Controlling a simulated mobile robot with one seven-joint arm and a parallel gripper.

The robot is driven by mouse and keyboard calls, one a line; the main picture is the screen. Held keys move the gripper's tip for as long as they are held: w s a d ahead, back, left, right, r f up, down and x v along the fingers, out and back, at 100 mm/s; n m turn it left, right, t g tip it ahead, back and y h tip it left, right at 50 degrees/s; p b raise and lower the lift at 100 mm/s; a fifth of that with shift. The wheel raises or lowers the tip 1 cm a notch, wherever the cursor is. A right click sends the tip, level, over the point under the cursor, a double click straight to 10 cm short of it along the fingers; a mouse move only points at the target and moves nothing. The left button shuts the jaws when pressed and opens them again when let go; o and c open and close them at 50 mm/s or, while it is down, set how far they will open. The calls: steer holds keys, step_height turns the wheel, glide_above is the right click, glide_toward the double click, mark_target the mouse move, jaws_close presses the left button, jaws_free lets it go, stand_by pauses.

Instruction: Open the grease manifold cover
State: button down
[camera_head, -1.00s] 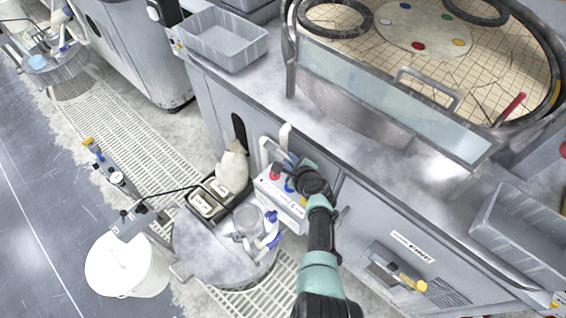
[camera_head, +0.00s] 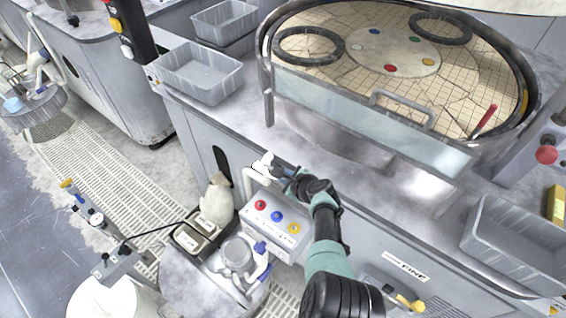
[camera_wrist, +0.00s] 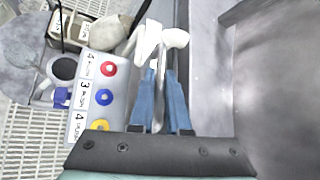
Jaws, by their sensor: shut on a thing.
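The grease manifold (camera_head: 277,228) is a pale box on the front of the polishing machine. Its face shows red, blue and yellow round ports in a row, uncovered. In the wrist view the manifold (camera_wrist: 101,95) lies left of my gripper (camera_wrist: 160,75), with numbered labels beside the ports. The blue fingers are shut on a thin grey-white piece, apparently the manifold cover (camera_wrist: 157,100), seen nearly edge-on between them. White rounded ends show just beyond the fingertips. In the head view my gripper (camera_head: 284,173) is at the box's upper edge, and the held part is mostly hidden.
The machine's worktop edge and front wall (camera_wrist: 205,80) are close right of my gripper. A beige sack (camera_head: 217,200), labelled tins (camera_head: 190,238) and a clear jar (camera_head: 237,252) stand left of the manifold. A glass guard (camera_head: 350,115) fronts the platen above.

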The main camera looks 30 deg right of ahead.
steer(key=c, duration=0.9)
jaws_free()
steer(key=shift+r, duration=0.1)
steer(key=shift+s+r+p, duration=0.15)
steer(key=shift+p, duration=0.3)
steer(key=shift+p+v, duration=4.15)
steer(key=shift+v, duration=2)
